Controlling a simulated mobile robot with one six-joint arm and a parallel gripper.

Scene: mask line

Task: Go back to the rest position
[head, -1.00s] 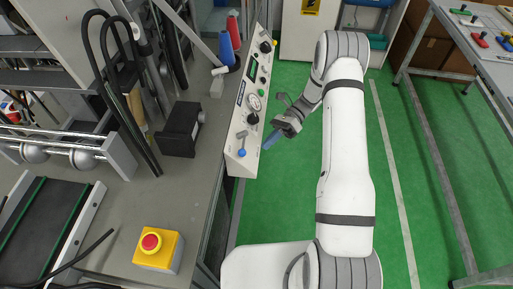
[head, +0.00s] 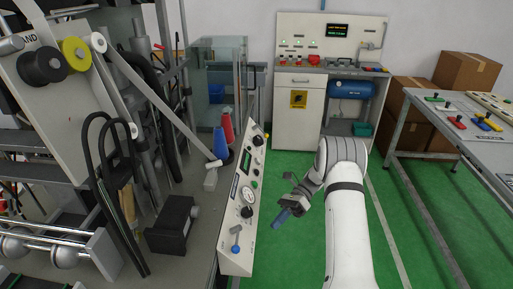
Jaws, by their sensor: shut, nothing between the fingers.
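My gripper (head: 281,217) is in the middle of the head view, at the end of my white arm. It is shut, with nothing seen between its fingers, and points down and to the left. It hangs over the green floor, just right of the sloped control panel (head: 234,262), and looks apart from it. The panel carries a round gauge, dark knobs and a blue-tipped lever (head: 236,238). My arm is folded, with its elbow to the right of the gripper.
The machine bench with a black box (head: 172,226) and blue and red cones (head: 220,143) is at left. A white cabinet (head: 298,113) stands at the back. A table (head: 422,104) with coloured tools is at right. Green floor (head: 400,190) lies open between them.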

